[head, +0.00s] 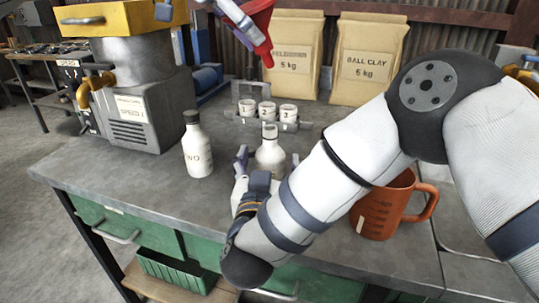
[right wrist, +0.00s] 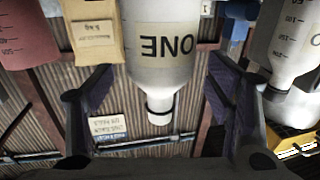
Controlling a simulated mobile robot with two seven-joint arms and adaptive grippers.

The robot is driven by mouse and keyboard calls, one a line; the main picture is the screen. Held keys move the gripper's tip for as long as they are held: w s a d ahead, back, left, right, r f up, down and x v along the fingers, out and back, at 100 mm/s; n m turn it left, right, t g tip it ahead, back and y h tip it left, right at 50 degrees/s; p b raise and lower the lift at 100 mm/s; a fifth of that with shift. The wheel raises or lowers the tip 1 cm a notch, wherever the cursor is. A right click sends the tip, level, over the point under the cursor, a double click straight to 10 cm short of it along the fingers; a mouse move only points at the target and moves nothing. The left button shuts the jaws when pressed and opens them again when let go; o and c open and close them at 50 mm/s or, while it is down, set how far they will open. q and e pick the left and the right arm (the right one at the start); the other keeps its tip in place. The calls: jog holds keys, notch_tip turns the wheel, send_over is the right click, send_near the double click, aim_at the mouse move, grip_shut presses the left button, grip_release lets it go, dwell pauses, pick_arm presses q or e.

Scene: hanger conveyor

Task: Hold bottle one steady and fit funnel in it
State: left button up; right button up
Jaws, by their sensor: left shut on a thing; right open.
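Bottle one (head: 270,152) is a pale bottle standing upright on the bench, its narrow neck showing no dark cap. In the right wrist view it appears upside down, with its ONE label (right wrist: 166,45) readable. My right gripper (head: 267,160) is open, with one finger on each side of bottle one; gaps show between the fingers and the bottle in the right wrist view. My left gripper (head: 238,18) is shut on the red funnel (head: 262,28) at the top of the head view, up and to the left of bottle one. The funnel's spout points down; its upper part is cut off.
Bottle two (head: 197,148), with a dark cap, stands left of bottle one. Behind is a rack of numbered white cups (head: 268,112). An orange jug (head: 378,208) stands to the right, partly behind my right arm. A grey machine (head: 140,95) and clay bags (head: 366,60) stand farther back.

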aim_at(268, 51)
jog(key=shift+w+d, duration=0.15)
jog(key=shift+w, duration=1.1)
jog(key=c, duration=1.3)
pick_arm(q)
jog(key=shift+s+d+f+n+y, duration=0.15)
jog(key=shift+d+f+n+y, duration=0.15)
jog(key=shift+n+y, duration=0.1)
jog(key=d+f+n+y, duration=0.1)
jog(key=n, duration=0.1)
jog(key=f+n+t+y, duration=0.1)
jog(key=n, duration=0.1)
jog(key=shift+s+d+t+y, duration=0.1)
jog(key=shift+d+t+y, duration=0.2)
jog(key=shift+d, duration=0.05)
jog(key=n+y, duration=0.1)
jog(key=f+n+y, duration=0.1)
jog(key=n, duration=0.1)
jog(key=shift+d, duration=0.1)
pick_arm(e)
jog(key=shift+s+d, duration=0.1)
pick_arm(q)
jog(key=shift+w+f+n, duration=0.2)
jog(key=shift+n, duration=0.2)
jog(key=shift+a+f, duration=0.2)
jog(key=shift+f, duration=2.55)
